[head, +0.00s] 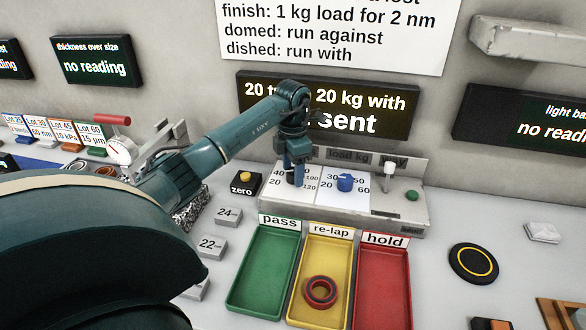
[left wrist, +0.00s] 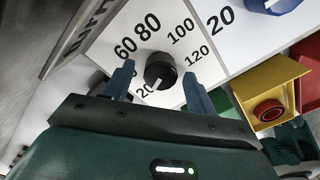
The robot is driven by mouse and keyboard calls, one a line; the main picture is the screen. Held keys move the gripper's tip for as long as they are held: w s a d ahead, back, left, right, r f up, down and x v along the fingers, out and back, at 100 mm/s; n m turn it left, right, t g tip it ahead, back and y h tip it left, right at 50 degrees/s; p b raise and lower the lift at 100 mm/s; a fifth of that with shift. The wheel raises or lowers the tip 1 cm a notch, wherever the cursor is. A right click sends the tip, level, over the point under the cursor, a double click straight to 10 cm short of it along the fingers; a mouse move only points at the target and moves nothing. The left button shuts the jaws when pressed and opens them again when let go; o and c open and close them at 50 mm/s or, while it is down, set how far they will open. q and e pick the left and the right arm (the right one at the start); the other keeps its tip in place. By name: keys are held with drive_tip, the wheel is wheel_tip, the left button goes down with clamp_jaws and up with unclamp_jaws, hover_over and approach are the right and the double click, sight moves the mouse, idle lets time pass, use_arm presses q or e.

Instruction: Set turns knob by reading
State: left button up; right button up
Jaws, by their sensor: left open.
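In the head view the left gripper (head: 297,178) points down over the dial and mostly hides the knob. The dark display (head: 390,100) reads "20 t… 20 kg with" and "…sent", partly covered by my arm.
A blue load knob (head: 345,183) and a white-topped lever (head: 388,172) stand right of the dial. In front are a green pass tray (head: 265,270), a yellow re-lap tray (head: 322,255) with a red ring (head: 320,292), and a red hold tray (head: 383,285).

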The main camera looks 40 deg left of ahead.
use_arm(q)
drive_tip(key=shift+f, duration=0.1)
drive_tip(key=shift+c, duration=0.5)
drive_tip(key=c, duration=0.9)
drive_tip(key=shift+m, duration=0.3)
drive_tip(key=m, duration=0.2)
drive_tip(key=shift+a+m, duration=0.1)
drive_tip(key=shift+m, duration=0.3)
drive_tip(key=m, duration=0.5)
drive_tip(key=shift+w, duration=0.1)
drive_tip(key=shift+m, duration=0.3)
drive_tip(key=o, duration=1)
